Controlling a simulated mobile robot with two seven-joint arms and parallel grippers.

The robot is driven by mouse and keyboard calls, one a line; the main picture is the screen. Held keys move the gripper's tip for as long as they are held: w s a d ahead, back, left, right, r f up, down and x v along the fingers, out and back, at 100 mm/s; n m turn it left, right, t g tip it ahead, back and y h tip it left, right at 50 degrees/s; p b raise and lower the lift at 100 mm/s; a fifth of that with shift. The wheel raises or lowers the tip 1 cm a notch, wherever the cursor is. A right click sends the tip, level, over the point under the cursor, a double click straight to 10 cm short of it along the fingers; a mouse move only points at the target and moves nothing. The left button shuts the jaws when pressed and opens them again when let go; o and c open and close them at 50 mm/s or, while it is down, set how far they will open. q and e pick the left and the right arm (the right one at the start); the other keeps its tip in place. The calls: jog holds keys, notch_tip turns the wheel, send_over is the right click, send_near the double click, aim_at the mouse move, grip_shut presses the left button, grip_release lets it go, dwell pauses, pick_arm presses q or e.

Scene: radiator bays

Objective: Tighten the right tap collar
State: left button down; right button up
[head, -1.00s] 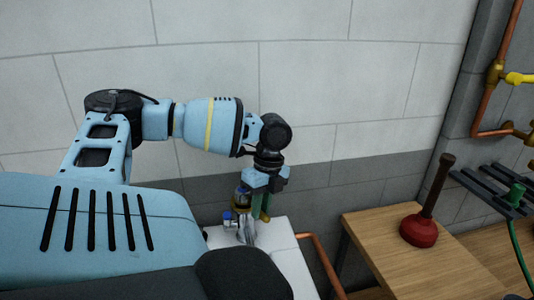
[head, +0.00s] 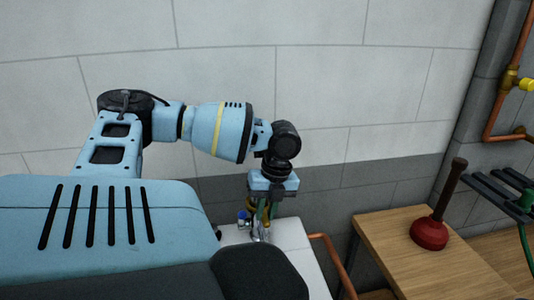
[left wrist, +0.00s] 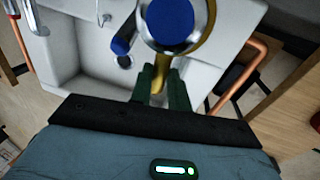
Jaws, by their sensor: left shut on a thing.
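In the left wrist view a tap with a round blue cap (left wrist: 170,22) stands over the white sink (left wrist: 85,70). A brass-yellow band, which I take for the collar or a tool around it (left wrist: 206,50), curves around the tap below the cap. My left gripper (left wrist: 163,82) has its green fingers shut on a yellow piece of this band, close beside the tap. In the head view the left gripper (head: 263,212) points down over the sink, and its fingers partly hide the tap. How tightly the collar sits cannot be told. My right gripper is not in view.
A red plunger (head: 430,232) stands on a wooden bench (head: 400,245) to the right. A copper pipe (head: 328,262) rises between sink and bench. Further right are a black rack (head: 492,195) and wall pipes. The wall (head: 330,70) is close behind the arm.

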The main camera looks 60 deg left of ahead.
pick_arm(q)
jog(key=shift+s+a+r+m, duration=0.1)
jog(key=shift+s+m, duration=0.05)
jog(key=shift+m, duration=0.35)
dwell(0.3)
jog(key=c, duration=1.3)
grip_release()
jog(key=shift+s, duration=0.1)
jog(key=shift+w+d+r, duration=0.1)
jog(key=shift+w+r, duration=0.15)
jog(key=shift+r, duration=1)
jog(key=shift+w+d+r, duration=0.1)
jog(key=shift+w+r, duration=0.15)
jog(key=shift+r, duration=1.05)
jog(key=shift+w+d+r, duration=0.1)
jog(key=shift+w+r, duration=0.15)
jog(key=shift+r, duration=1)
jog(key=shift+f, duration=0.1)
